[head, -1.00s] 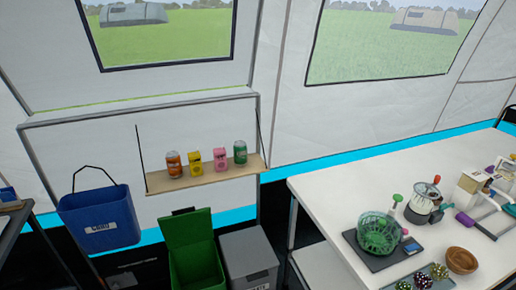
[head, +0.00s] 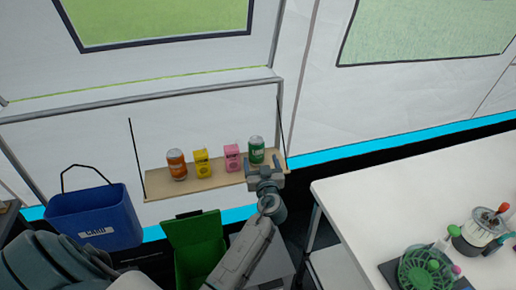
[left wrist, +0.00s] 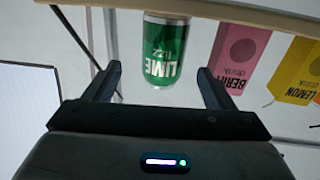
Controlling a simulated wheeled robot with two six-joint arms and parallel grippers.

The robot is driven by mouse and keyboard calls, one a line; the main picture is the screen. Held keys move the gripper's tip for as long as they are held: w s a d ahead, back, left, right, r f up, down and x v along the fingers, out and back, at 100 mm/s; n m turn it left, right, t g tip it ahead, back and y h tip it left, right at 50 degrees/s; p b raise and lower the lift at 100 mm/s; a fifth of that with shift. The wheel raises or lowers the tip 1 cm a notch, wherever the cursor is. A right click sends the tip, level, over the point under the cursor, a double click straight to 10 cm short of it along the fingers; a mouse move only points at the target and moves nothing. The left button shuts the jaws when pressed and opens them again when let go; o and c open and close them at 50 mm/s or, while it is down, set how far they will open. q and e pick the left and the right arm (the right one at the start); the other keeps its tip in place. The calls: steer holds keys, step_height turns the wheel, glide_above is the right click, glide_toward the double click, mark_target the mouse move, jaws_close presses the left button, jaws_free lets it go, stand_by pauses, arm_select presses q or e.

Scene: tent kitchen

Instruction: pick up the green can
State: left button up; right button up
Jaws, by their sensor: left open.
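The green can (head: 256,148) stands upright at the right end of a small wooden shelf (head: 215,183). In the left wrist view the green can (left wrist: 166,52), marked lime, appears upside down, ahead of and between the finger lines. My left gripper (head: 265,176) is open, in front of the can at the shelf's front edge. In the left wrist view its two fingers (left wrist: 157,84) are spread apart, with the lower end of the can in the picture reaching between their tips. I cannot tell whether either finger touches it. My right gripper is not in view.
A pink carton (head: 232,158) stands just left of the can, then a yellow carton (head: 202,163) and an orange can (head: 177,164). A blue bin (head: 95,217) hangs left. A green bin (head: 195,240) stands below. A white table (head: 400,195) is on the right.

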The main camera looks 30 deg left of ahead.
mark_target(258, 154)
arm_select(q)
steer(key=shift+x, duration=0.95)
steer(key=p+x, duration=0.2)
steer(key=x, duration=0.1)
steer(key=p+x, duration=0.1)
steer(key=shift+w+a+r, duration=0.1)
steer(key=shift+a+r, duration=0.15)
steer(key=shift+a, duration=0.2)
steer(key=shift+w+a+f, duration=0.15)
steer(key=shift+w+a, duration=0.05)
steer(key=shift+w, duration=0.05)
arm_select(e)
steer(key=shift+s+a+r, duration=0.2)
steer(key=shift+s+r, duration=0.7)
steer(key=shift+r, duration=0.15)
arm_select(q)
steer(key=shift+c, duration=0.3)
steer(key=c, duration=1)
